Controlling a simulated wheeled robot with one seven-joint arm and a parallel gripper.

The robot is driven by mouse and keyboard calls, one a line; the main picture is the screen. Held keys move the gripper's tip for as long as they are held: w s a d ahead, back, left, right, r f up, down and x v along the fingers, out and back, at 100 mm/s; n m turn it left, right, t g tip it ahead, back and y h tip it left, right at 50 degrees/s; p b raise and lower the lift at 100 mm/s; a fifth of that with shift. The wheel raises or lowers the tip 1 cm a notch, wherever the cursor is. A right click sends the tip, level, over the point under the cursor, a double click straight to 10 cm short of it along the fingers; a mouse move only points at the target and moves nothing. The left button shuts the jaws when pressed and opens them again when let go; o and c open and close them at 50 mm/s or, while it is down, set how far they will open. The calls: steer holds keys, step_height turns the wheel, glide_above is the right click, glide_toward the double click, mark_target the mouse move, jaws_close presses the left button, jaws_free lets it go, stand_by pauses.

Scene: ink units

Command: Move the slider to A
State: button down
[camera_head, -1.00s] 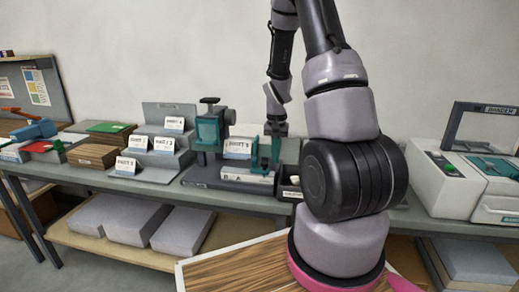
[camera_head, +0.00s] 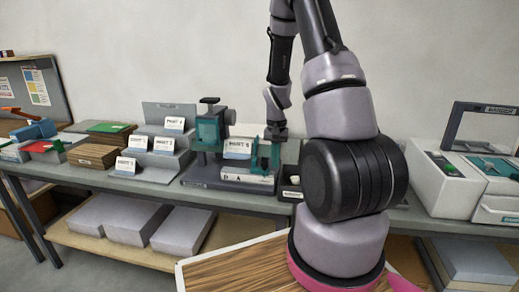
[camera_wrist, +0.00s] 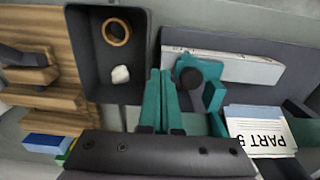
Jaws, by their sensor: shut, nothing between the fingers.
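In the head view a device with a dark base and a teal upright (camera_head: 209,130) stands on the bench. A white strip along its front edge (camera_head: 246,179) carries dark letters, one of which reads as A. The teal slider (camera_head: 262,154) sits at the strip's right end. In the wrist view the slider (camera_wrist: 209,92) has a round black knob, and the strip (camera_wrist: 222,66) runs off to the right. My gripper (camera_wrist: 160,75) is shut and empty, its teal fingers just left of the slider. I cannot tell whether they touch it. In the head view my gripper (camera_head: 275,150) is low beside the slider.
A dark bin (camera_wrist: 112,75) holding a ring and a white lump is left of my fingers in the wrist view. A PART 5 card (camera_wrist: 259,132) is at the right. Stepped card stands (camera_head: 166,165) are left of the device. A pale machine (camera_head: 437,184) stands far right.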

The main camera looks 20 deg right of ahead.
steer(key=shift+f, duration=0.8)
steer(key=shift+w+a, duration=1)
steer(key=shift+a, duration=0.5)
steer(key=shift+w+a, duration=1.05)
steer(key=shift+a, duration=0.4)
steer(key=shift+w+a, duration=1)
steer(key=shift+a, duration=0.5)
steer(key=shift+s+d, duration=0.35)
steer(key=shift+d, duration=0.1)
steer(key=shift+d+r, duration=0.1)
steer(key=shift+r, duration=0.05)
step_height(320, 180, up, 7)
